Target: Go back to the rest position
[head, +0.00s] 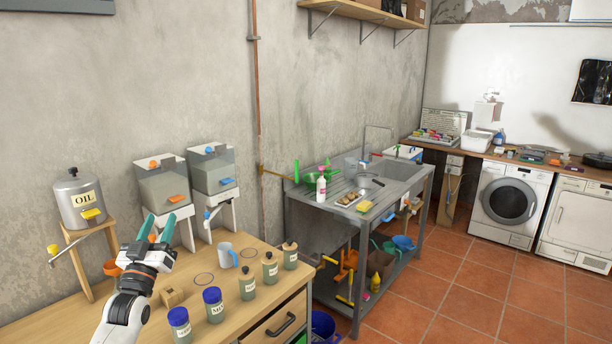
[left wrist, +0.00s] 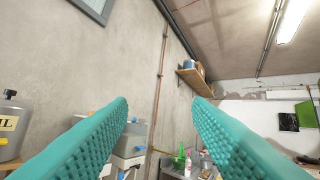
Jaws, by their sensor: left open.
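My left gripper (head: 160,229) is raised over the left part of the wooden counter (head: 238,292) in the head view, pointing up. Its two teal fingers are apart with nothing between them. They also show wide apart in the left wrist view (left wrist: 160,125), with the wall and ceiling beyond. In the head view the gripper stands in front of the dispensers. My right gripper is in neither view.
An OIL tank (head: 77,203) stands left of the gripper, and two clear dispensers (head: 163,185) stand behind it. A light blue mug (head: 227,256), blue-lidded jars (head: 213,304) and cork-topped jars (head: 270,270) stand on the counter. A metal sink table (head: 400,170) is to the right.

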